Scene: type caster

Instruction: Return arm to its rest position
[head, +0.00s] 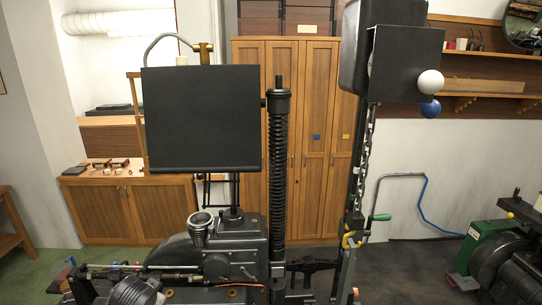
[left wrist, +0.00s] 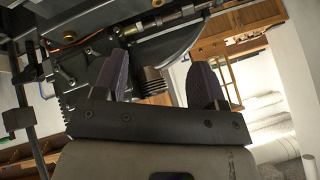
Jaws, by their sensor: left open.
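My left gripper (left wrist: 160,62) shows in the left wrist view. Its two dark fingers stand well apart with nothing held between them. Behind the fingers is dark machinery of the type caster (left wrist: 150,50), with a ribbed cylindrical part seen through the gap. I cannot tell how far the fingers are from it. In the head view the type caster (head: 225,250) stands at the bottom centre, with a metal cup (head: 200,225) on top. I cannot make out either of my grippers in the head view. My right gripper is in neither view.
A black panel (head: 202,118) stands above the machine, beside a ribbed black column (head: 278,170). A hanging chain (head: 364,155) and a dark box with white and blue balls (head: 431,81) are at right. Wooden cabinets (head: 315,140) line the back. Floor at right centre (head: 420,265) is clear.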

